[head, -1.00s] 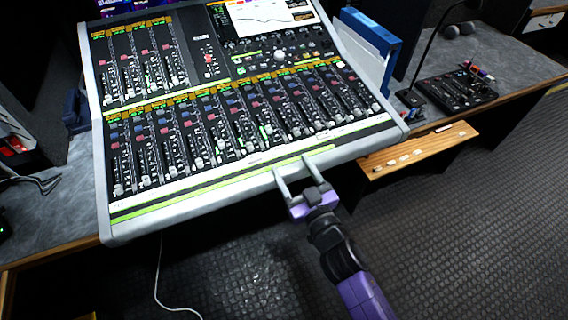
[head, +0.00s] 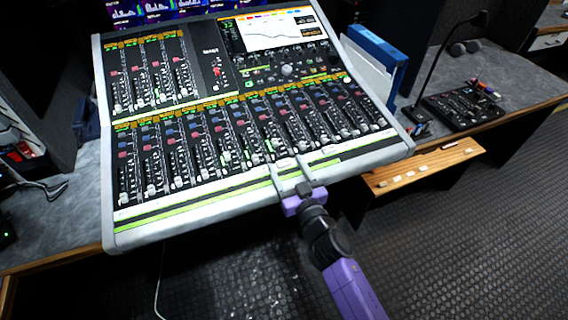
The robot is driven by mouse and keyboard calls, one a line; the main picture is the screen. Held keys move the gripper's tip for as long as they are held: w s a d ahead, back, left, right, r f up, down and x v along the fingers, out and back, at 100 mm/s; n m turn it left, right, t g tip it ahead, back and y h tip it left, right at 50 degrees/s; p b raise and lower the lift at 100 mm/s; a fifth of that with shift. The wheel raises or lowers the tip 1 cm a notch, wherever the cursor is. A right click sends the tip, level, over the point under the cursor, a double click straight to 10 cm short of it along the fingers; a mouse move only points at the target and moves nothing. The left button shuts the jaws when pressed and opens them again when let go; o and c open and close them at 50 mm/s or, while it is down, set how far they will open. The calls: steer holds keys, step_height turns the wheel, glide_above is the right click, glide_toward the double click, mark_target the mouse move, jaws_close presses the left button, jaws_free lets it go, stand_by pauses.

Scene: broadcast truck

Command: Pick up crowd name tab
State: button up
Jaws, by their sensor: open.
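Small pale name tabs lie in two places, and their lettering is too small to read, so I cannot tell which one is the crowd tab. Some pale tabs (head: 285,163) sit on the strip along the front of the mixing console (head: 180,221). Several more tabs (head: 397,178) lie in a row on the wooden ledge (head: 440,163) to the right. My gripper (head: 287,167) is open and empty, its two fingers pointing at the console's front strip. The fingertips reach over the console's front edge, close to the pale tabs there; I cannot tell whether they touch.
A blue binder (head: 376,55) stands right of the console. A white cable (head: 160,280) hangs at the lower left. The dark floor in front is clear.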

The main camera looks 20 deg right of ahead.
jaws_close()
stand_by(0.3)
steer(key=shift+r, duration=0.1)
step_height(320, 180, up, 20)
steer(key=p, duration=1.8)
